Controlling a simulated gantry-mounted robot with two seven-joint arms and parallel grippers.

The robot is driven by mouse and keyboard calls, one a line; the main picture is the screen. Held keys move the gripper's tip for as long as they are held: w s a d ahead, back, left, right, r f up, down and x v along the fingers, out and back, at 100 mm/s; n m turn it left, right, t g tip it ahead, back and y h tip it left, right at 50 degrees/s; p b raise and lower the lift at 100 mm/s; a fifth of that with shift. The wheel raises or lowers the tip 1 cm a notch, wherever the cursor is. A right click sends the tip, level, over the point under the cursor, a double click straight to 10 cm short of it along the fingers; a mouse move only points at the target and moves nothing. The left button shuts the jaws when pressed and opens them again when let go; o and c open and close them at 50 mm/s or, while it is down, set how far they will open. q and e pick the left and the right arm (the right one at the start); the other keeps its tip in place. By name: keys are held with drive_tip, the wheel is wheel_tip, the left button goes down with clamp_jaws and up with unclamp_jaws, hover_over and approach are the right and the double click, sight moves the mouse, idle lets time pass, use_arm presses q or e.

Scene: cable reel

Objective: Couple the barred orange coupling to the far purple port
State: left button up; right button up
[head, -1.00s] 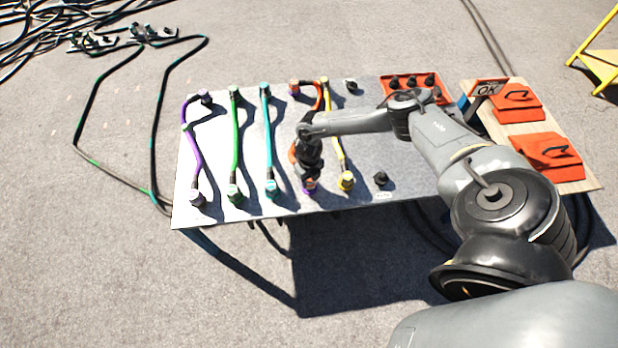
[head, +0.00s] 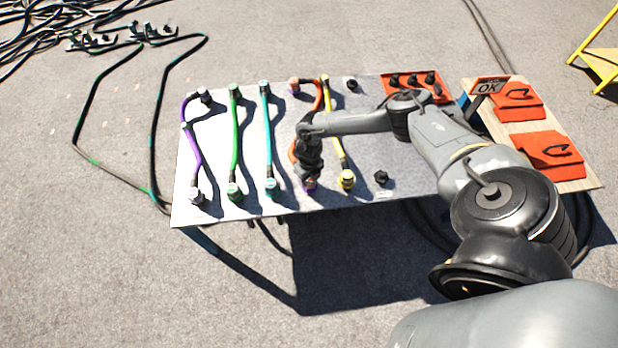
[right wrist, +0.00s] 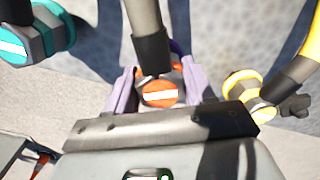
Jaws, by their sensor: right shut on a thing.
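My right gripper (head: 308,180) is at the near edge of the grey board, between the teal and yellow near couplings. In the right wrist view, its lavender fingers (right wrist: 160,95) are shut on the orange coupling (right wrist: 160,94), whose round face carries a white bar. The coupling's dark cable sleeve rises from it. A little purple shows behind the coupling, but the arm and fingers hide whether it is seated. The orange cable (head: 320,100) runs behind my arm to another orange-capped end (head: 294,83) in the far row, with purple below it. My left gripper is not in view.
The teal coupling (head: 270,186) and yellow coupling (head: 346,180) stand close on either side. Green (head: 234,140) and purple (head: 194,150) cables lie further left on the board (head: 215,175). An orange tray (head: 385,95), an OK sign (head: 488,87) and orange pouches (head: 548,150) are at right.

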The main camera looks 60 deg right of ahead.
drive_tip(key=shift+f+b, duration=0.3)
drive_tip(key=shift+f, duration=0.05)
drive_tip(key=o, duration=1.2)
drive_tip(key=shift+o, duration=0.2)
